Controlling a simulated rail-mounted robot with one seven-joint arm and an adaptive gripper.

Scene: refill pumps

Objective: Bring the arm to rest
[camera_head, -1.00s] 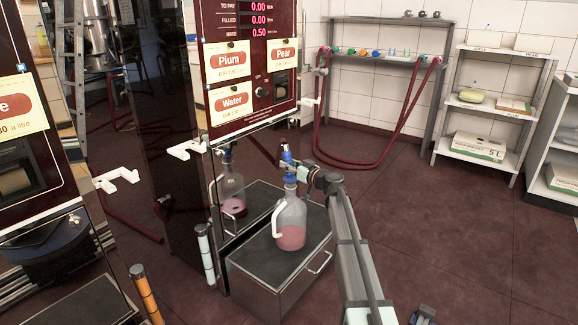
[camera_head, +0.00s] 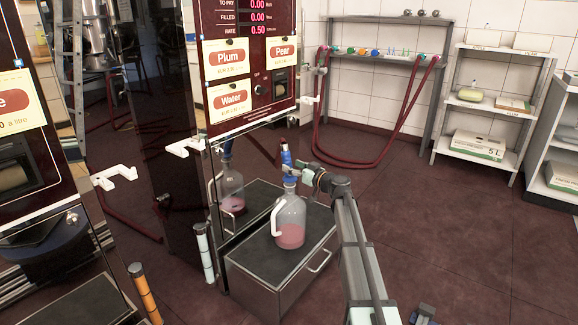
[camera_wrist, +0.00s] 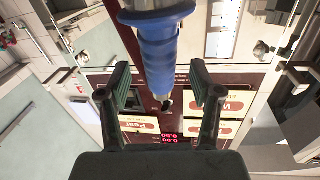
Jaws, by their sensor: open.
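My gripper (camera_head: 308,172) is at the end of my arm, just right of the neck of a clear jug (camera_head: 291,217) with pink liquid in its lower part. A blue nozzle (camera_head: 287,158) stands upright in the jug's mouth. In the wrist view the blue nozzle (camera_wrist: 162,55) shows between and beyond my open fingers, with gaps on both sides. The gripper (camera_wrist: 160,80) holds nothing. Whether a finger touches the nozzle is hard to tell from the head view.
The jug stands on a dark-topped metal box (camera_head: 262,262) in front of the pump panel (camera_head: 238,70). White hooks (camera_head: 185,147) jut from the panels. Red hoses (camera_head: 375,160) hang from a rack behind. Shelves (camera_head: 487,100) stand at the back right. Floor to the right is mostly clear.

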